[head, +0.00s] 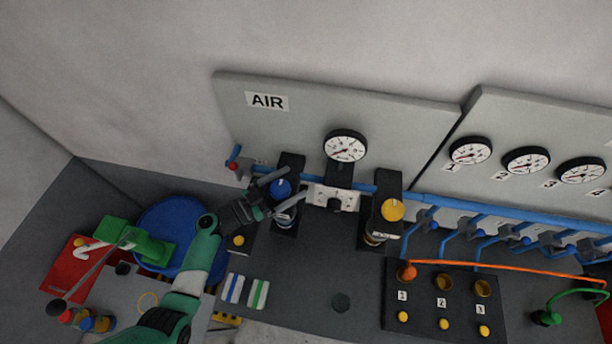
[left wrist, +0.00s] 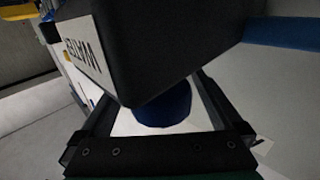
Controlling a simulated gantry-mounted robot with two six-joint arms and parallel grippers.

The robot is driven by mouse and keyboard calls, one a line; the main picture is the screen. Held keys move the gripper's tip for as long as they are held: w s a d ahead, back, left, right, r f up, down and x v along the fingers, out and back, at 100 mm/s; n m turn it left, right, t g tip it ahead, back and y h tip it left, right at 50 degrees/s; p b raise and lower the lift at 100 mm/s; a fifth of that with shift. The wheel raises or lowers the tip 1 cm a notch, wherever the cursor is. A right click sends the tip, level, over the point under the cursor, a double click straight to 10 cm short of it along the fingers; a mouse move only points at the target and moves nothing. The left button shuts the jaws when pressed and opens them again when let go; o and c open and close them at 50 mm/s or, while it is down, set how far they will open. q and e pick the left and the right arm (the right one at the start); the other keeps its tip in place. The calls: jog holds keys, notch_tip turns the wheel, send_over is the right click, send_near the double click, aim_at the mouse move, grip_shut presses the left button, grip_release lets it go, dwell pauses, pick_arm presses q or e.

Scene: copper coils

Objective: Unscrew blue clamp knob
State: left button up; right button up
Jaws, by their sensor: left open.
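The blue knob (head: 281,187) sits on a black clamp block (head: 290,165) below the panel marked AIR. My left gripper (head: 293,183) comes in from the left with its two fingers apart, one on each side of the knob. In the left wrist view the knob (left wrist: 167,108) lies between the open fingers, partly hidden by a black block labelled WATER (left wrist: 140,45). I cannot tell whether a finger touches the knob. My right gripper is in neither view.
A yellow-knobbed clamp (head: 392,210) stands to the right, beyond a white plate (head: 334,196). A blue pipe (head: 440,201) runs along the wall. The gauge (head: 345,146) is above. A blue round container (head: 165,215) and a green object (head: 150,246) lie left.

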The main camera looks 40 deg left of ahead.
pick_arm(q)
jog(key=shift+w+d, duration=0.1)
jog(key=shift+w, duration=0.25)
jog(key=shift+s, duration=0.1)
jog(key=shift+c, duration=0.2)
jog(key=c, duration=1.3)
jog(key=shift+f, duration=0.1)
jog(key=shift+y, duration=0.3)
